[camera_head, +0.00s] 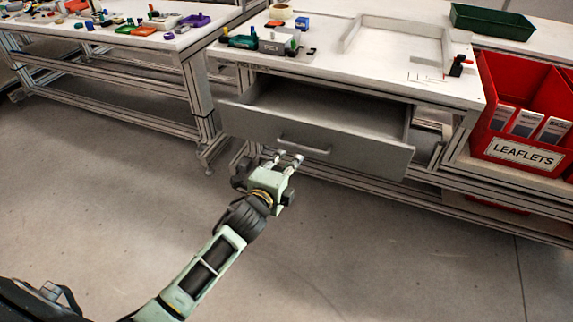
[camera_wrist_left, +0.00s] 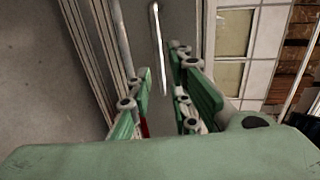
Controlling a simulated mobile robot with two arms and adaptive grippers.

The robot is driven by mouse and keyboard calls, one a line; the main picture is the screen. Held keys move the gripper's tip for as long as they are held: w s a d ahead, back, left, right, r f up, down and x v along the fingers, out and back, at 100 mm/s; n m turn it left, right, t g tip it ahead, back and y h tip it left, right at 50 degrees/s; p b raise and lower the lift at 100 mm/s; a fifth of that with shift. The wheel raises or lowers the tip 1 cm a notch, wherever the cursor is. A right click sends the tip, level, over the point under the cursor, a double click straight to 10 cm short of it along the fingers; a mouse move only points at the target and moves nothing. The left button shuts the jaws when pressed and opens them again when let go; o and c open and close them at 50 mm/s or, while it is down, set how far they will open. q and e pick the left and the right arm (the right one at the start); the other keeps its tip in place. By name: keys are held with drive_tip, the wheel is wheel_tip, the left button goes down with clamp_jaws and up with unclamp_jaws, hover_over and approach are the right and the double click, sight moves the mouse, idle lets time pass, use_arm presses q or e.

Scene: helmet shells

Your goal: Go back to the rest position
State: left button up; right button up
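My left gripper (camera_head: 282,162) is in front of the workbench's open grey drawer (camera_head: 330,150), just below and left of the drawer's bar handle (camera_head: 304,146). In the left wrist view its two green fingers (camera_wrist_left: 163,105) stand apart with nothing between them. The handle (camera_wrist_left: 158,50) lies ahead of the fingertips there, and the gripper looks apart from it. The drawer is pulled out of the bench and its visible inside looks empty. My right gripper is in neither view.
A red bin labelled LEAFLETS (camera_head: 523,155) stands at the right. Another table (camera_head: 120,38) with small coloured items is at the back left. The grey floor (camera_head: 400,250) in front is clear.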

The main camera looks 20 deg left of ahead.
use_arm(q)
drive_tip(key=shift+s, duration=0.15)
idle(0.3)
